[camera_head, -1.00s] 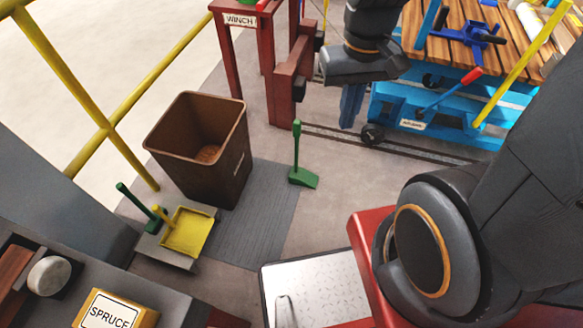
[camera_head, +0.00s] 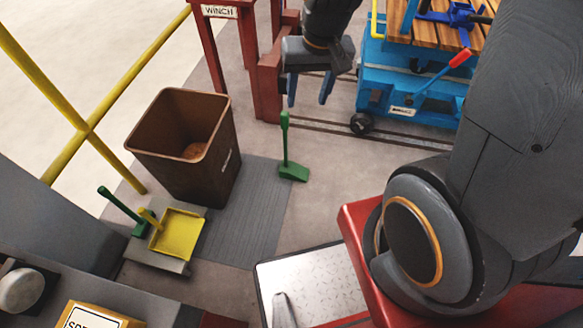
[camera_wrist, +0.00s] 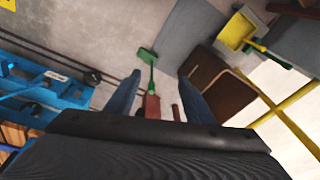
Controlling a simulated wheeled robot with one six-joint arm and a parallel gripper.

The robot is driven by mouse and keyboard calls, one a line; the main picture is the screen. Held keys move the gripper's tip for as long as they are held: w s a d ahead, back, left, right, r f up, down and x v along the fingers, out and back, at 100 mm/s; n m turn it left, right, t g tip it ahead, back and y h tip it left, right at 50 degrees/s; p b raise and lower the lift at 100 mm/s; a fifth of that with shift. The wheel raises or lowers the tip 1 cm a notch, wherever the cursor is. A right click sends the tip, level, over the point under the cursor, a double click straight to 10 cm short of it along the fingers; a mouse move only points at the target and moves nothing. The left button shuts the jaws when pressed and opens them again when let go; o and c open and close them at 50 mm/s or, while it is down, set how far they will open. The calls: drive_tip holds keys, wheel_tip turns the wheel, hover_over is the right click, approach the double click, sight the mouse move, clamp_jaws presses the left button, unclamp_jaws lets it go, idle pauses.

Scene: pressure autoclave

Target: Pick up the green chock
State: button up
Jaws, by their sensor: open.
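The green chock (camera_head: 293,172) is a wedge with an upright green handle. It stands on the floor near the middle of the head view, right of the grey floor mat. My gripper (camera_head: 309,92) is above and slightly to the right of it in the head view, fingers pointing down, open and empty. In the wrist view the chock (camera_wrist: 148,56) shows beyond and between the blue fingertips of my gripper (camera_wrist: 160,82), clear of both.
A brown bin (camera_head: 214,165) stands left of the chock. A red winch stand (camera_head: 243,65) is behind it. A blue cart (camera_head: 375,92) on rails (camera_head: 330,134) is at the back right. Floor around the chock is clear.

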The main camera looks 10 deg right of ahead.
drive_tip(key=w+a+f+m+t+b, duration=0.25)
drive_tip(key=w+f+b, duration=0.35)
drive_tip(key=w+f, duration=0.7)
drive_tip(key=m+t+h+b, duration=0.3)
drive_tip(key=t+h+b, duration=0.25)
drive_tip(key=b, duration=0.55)
hover_over(283, 122)
drive_tip(key=s+a, duration=0.2)
wheel_tip(283, 122, down, 19)
drive_tip(key=f+t+h+b, duration=0.1)
drive_tip(key=f, duration=0.1)
drive_tip(key=d+f+t+b, duration=0.1)
drive_tip(key=f+t+b, duration=0.1)
drive_tip(key=f, duration=0.1)
drive_tip(key=f+t+h+b, duration=0.1)
drive_tip(key=f+b, duration=0.1)
drive_tip(key=shift+w+d+f+n+t+h, duration=0.15)
drive_tip(key=shift+w+f+n+t+h, duration=0.05)
drive_tip(key=shift+w+n+t+h, duration=0.15)
drive_tip(key=shift+s+f+t+b, duration=0.25)
drive_tip(key=shift+f+t+b, duration=0.15)
drive_tip(key=shift+b, duration=0.3)
drive_tip(key=b+x, duration=0.2)
drive_tip(key=x, duration=0.5)
drive_tip(key=shift+w+d+r+n, duration=0.2)
drive_tip(key=shift+d+r+n, duration=0.1)
drive_tip(key=shift+r, duration=0.3)
drive_tip(key=shift+a+t, duration=0.1)
drive_tip(key=shift+t, duration=0.15)
clamp_jaws()
